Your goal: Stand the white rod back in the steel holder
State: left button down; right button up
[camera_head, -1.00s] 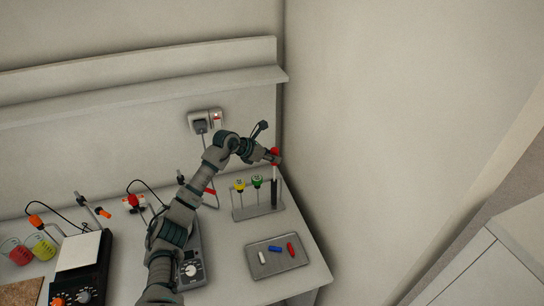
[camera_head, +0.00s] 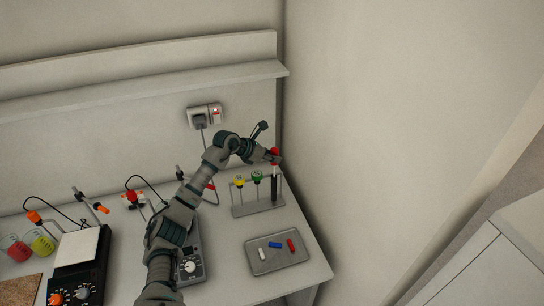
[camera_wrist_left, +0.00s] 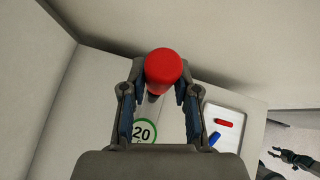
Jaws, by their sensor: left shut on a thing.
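My left gripper (camera_head: 273,158) is shut on a rod by its red cap (camera_wrist_left: 165,68). The rod's shaft (camera_head: 274,187) looks dark in the head view and hangs at the right end of the steel holder (camera_head: 244,212). I cannot tell how far its lower end sits in the holder. Yellow-topped (camera_head: 239,183) and green-topped (camera_head: 257,178) items stand in the holder to its left. A short white rod-like piece (camera_head: 262,254) lies on the tray. A dark gripper-like shape, probably my right gripper (camera_wrist_left: 293,158), shows small at the wrist view's lower right.
The grey tray (camera_head: 280,266) in front of the holder also carries blue (camera_head: 275,245) and red (camera_head: 291,245) pieces. A wall stands close on the right. Meters, beakers and cables fill the bench's left side. A shelf (camera_head: 150,90) runs behind.

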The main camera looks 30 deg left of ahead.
pick_arm(q)
jog(key=shift+f+b, duration=0.45)
jog(key=shift+f, duration=0.65)
dwell(0.4)
jog(key=c, duration=0.8)
grip_release()
jog(key=shift+d+r, duration=0.1)
jog(key=shift+s+a+r, duration=0.2)
jog(key=v, duration=1.1)
jog(key=shift+s, duration=0.1)
